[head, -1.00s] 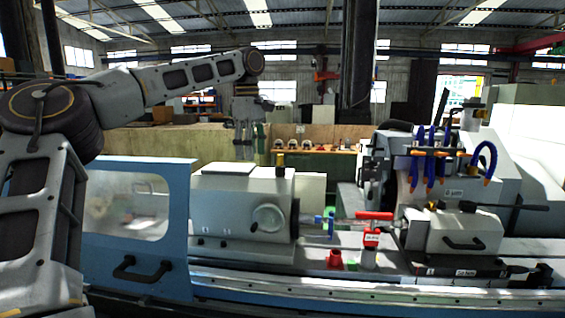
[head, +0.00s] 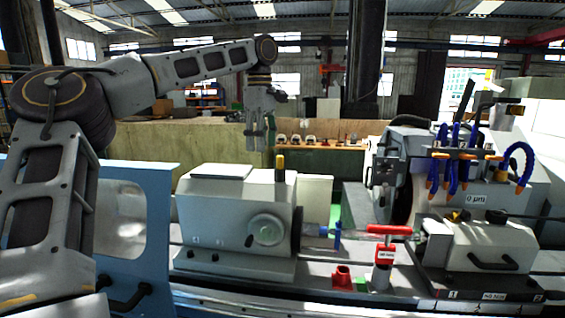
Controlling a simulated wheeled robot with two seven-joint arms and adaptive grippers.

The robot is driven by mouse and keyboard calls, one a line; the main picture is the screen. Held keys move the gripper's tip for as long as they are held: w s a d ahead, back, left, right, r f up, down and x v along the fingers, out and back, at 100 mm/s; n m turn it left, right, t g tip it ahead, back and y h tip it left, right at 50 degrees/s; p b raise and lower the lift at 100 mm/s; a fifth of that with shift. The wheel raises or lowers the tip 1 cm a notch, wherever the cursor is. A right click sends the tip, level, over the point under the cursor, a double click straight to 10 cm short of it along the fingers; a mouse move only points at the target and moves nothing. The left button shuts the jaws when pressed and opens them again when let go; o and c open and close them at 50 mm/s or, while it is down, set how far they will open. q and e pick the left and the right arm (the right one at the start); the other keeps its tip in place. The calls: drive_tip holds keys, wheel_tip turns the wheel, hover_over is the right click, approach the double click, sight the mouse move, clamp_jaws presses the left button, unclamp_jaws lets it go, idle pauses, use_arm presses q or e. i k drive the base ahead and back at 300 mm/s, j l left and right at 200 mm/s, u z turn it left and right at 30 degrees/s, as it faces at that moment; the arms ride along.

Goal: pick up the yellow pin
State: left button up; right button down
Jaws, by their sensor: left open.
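The yellow pin (head: 280,162) stands upright on top of the white-grey headstock housing (head: 225,200), near its right end. Its upper part is yellow and its lower part is dark. My left gripper (head: 257,146) hangs with its fingers pointing down, open and empty. In the picture it is just left of the pin and a little higher; the fingers and pin are apart. How far apart in depth I cannot tell. My right gripper is not in view.
A red T-handled part (head: 384,250) and a red block (head: 342,277) stand on the machine bed right of the housing. Blue coolant hoses (head: 455,160) are at the right. A blue door (head: 150,185) with a window is at the left.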

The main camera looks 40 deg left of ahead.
sight(280, 158)
drive_tip(key=i+j, duration=0.65)
drive_tip(key=i+l, duration=0.05)
drive_tip(key=i, duration=0.05)
